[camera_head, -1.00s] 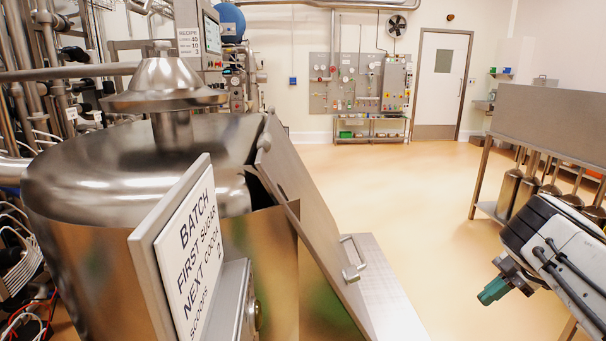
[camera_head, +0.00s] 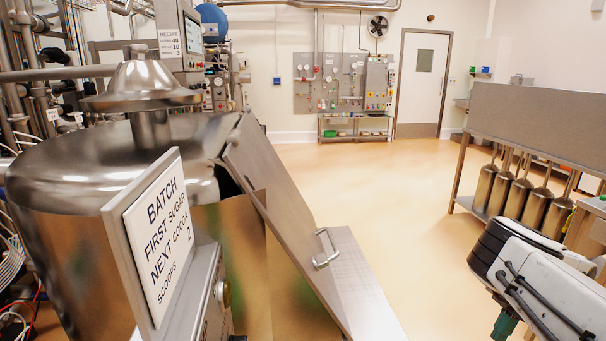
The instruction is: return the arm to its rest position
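My arm is at the lower right of the head view, its white and black links angled down toward the bottom edge. Only a small green part of my gripper (camera_head: 505,324) shows below the arm, cut off by the bottom edge. Its fingertips are hidden, so I cannot tell whether it is open or holds anything. It is over the floor side, well to the right of the steel hopper (camera_head: 70,240) and its slanted lid (camera_head: 285,225).
A batch sign (camera_head: 162,240) stands in front of the hopper. A steel rack (camera_head: 550,125) with several metal cylinders (camera_head: 510,195) stands at the right, behind my arm. The floor (camera_head: 400,200) between hopper and rack is clear. A door (camera_head: 422,85) is at the back.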

